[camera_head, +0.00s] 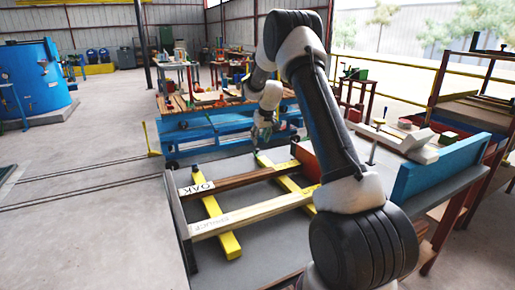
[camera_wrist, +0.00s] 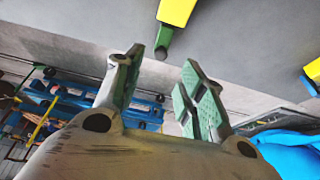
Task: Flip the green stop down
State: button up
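A yellow bar (camera_wrist: 176,11) with a dark green end piece (camera_wrist: 163,42), which looks like the green stop, is at the top of the wrist view. In the head view this bar (camera_head: 291,187) lies on the grey table, with a small green part at its far end (camera_head: 258,155). My gripper (camera_head: 262,136) is above and just beyond that far end. In the wrist view my gripper (camera_wrist: 161,60) is open, with green-padded fingers apart and nothing between them. The green end piece shows beyond the gap. I cannot tell whether a finger touches it.
Two timber boards, marked OAK (camera_head: 237,180) and SPRUCE (camera_head: 250,215), lie across this bar and a second yellow bar (camera_head: 217,222). A reddish block (camera_head: 307,158) stands to the right. A blue bench (camera_head: 205,132) is behind. A blue cylindrical vessel (camera_head: 35,78) stands far left.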

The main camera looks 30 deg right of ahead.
aim_at(257, 149)
jog(key=x, duration=0.6)
jog(key=shift+w+f, duration=0.1)
jog(key=shift+f, duration=0.2)
jog(key=shift+c, duration=0.5)
grip_shut()
